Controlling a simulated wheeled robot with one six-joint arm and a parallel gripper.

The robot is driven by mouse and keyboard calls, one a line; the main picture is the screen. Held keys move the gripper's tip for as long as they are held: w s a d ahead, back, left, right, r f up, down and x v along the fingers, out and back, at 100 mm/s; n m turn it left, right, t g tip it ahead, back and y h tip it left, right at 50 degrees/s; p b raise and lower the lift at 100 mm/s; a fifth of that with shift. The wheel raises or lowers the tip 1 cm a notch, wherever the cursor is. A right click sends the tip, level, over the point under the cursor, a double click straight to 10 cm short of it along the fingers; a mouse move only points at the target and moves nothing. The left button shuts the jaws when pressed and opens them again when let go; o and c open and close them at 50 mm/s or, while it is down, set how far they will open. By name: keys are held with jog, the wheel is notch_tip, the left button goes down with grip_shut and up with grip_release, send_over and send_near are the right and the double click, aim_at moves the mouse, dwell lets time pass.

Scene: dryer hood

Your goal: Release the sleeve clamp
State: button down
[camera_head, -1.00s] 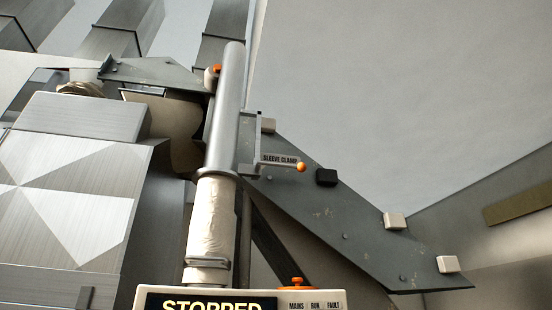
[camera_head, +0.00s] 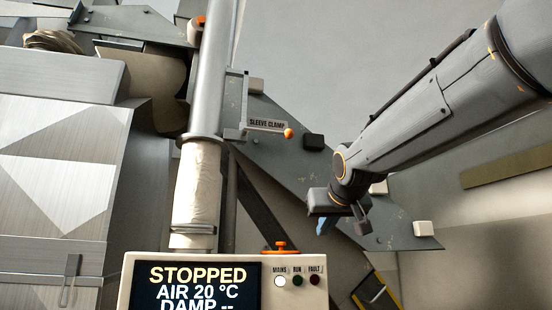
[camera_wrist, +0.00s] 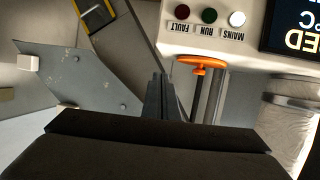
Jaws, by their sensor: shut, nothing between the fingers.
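The sleeve clamp (camera_head: 267,124) is a labelled grey lever with an orange ball at its right end. It sits beside the vertical grey pipe (camera_head: 210,90), above the pale fabric sleeve (camera_head: 195,190). In the head view my gripper (camera_head: 322,226) hangs below and right of the lever, apart from it. In the wrist view my gripper (camera_wrist: 160,88) has its narrow fingers together with nothing between them. The sleeve clamp does not show in the wrist view; part of the pale sleeve (camera_wrist: 290,125) shows at its right.
A control panel (camera_head: 130,285) reading STOPPED stands at the bottom, with an orange handle (camera_head: 280,246) on top. A grey sloping plate (camera_head: 270,155) with a black block (camera_head: 314,141) and white blocks lies behind. Open space surrounds the lever's ball.

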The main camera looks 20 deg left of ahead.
jog(key=s+a+r+t+y, duration=0.1)
jog(key=s+a+r, duration=0.1)
jog(key=r, duration=0.8)
jog(key=s+a+r+n+t+y+p, duration=0.1)
jog(key=s+r, duration=0.4)
jog(key=r, duration=0.5)
jog(key=s+a+r+t+y, duration=0.1)
jog(key=s+a+r+y, duration=0.2)
jog(key=r, duration=0.8)
jog(key=shift+s+a+n+t+p, duration=0.2)
jog(key=shift+s+n+t+p, duration=0.15)
jog(key=shift+s, duration=0.4)
jog(key=p+x, duration=0.6)
jog(key=x, duration=0.4)
jog(key=shift+s+d+f, duration=0.1)
jog(key=shift+s+f, duration=0.05)
jog(key=shift+f, duration=0.8)
jog(key=shift+s+d+f, duration=0.1)
jog(key=shift+s+f, duration=0.1)
jog(key=shift+f, duration=0.8)
jog(key=shift+w+d+f+b, duration=0.1)
jog(key=shift+f+b, duration=0.05)
jog(key=shift+b, duration=0.35)
